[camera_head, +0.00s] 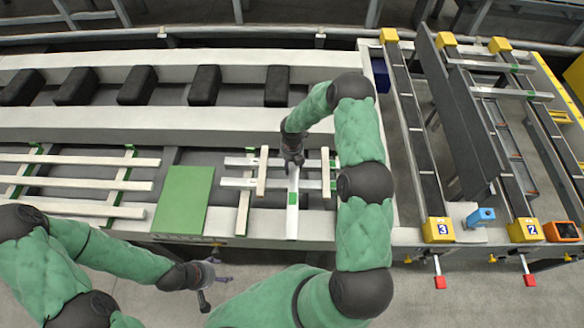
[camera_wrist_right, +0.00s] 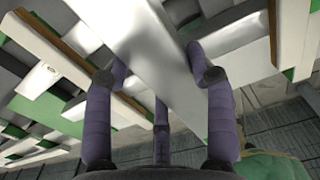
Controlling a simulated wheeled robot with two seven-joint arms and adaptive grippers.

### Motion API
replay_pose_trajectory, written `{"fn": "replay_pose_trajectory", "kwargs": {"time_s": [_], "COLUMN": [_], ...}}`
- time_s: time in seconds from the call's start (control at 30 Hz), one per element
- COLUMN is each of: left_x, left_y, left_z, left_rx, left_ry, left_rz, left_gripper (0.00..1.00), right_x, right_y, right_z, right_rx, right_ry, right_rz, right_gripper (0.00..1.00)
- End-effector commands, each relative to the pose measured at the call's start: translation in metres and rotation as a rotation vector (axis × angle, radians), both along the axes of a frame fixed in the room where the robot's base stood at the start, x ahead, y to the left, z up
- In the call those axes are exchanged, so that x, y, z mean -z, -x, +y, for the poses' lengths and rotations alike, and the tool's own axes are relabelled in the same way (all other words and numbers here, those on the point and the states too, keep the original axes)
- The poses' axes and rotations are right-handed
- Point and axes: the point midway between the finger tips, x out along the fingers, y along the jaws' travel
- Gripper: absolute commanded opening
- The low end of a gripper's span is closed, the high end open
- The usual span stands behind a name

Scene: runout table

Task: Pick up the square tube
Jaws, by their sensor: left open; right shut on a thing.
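The square tube (camera_head: 292,222) is a long pale metal bar with a green patch below it in the head view, pointing toward the table's front edge. My right gripper (camera_head: 292,163) is shut on its far part from above. In the right wrist view the tube (camera_wrist_right: 165,55) runs between the fingers of the right gripper (camera_wrist_right: 165,80). I cannot tell whether the tube is raised off the bars under it. My left gripper (camera_head: 215,278) is open and empty, off the front of the table, well away from the tube. The gripper and arm hide the tube's far end.
Two wooden strips (camera_head: 262,172) (camera_head: 325,172) lie beside the tube, across silver bars (camera_head: 235,183). A green plate (camera_head: 183,200) is to the left, near several pale bars (camera_head: 85,180). Yellow-ended rails (camera_head: 438,230), a blue box (camera_head: 481,217) and an orange device (camera_head: 562,232) are at right.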

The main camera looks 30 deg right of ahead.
Motion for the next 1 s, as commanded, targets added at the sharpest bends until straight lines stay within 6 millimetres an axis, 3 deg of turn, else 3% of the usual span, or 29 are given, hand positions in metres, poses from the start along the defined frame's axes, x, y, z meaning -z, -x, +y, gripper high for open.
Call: {"fn": "replay_pose_trajectory", "kwargs": {"time_s": [0.3, 0.7, 1.0], "left_x": [0.004, 0.013, 0.016], "left_y": [0.0, 0.0, 0.0], "left_z": [0.0, 0.0, 0.0], "left_rx": [0.0, 0.0, 0.0], "left_ry": [0.0, 0.0, 0.0], "left_rz": [0.0, 0.0, 0.0], "left_gripper": [0.7, 0.7, 0.7], "right_x": [-0.051, -0.079, -0.089], "right_y": [0.036, 0.093, 0.111], "right_z": [0.022, 0.056, 0.067], "right_rx": [-0.002, -0.002, -0.002], "right_ry": [0.0, 0.0, 0.0], "right_rz": [-0.002, 0.0, 0.0], "right_gripper": [0.0, 0.0, 0.0]}}
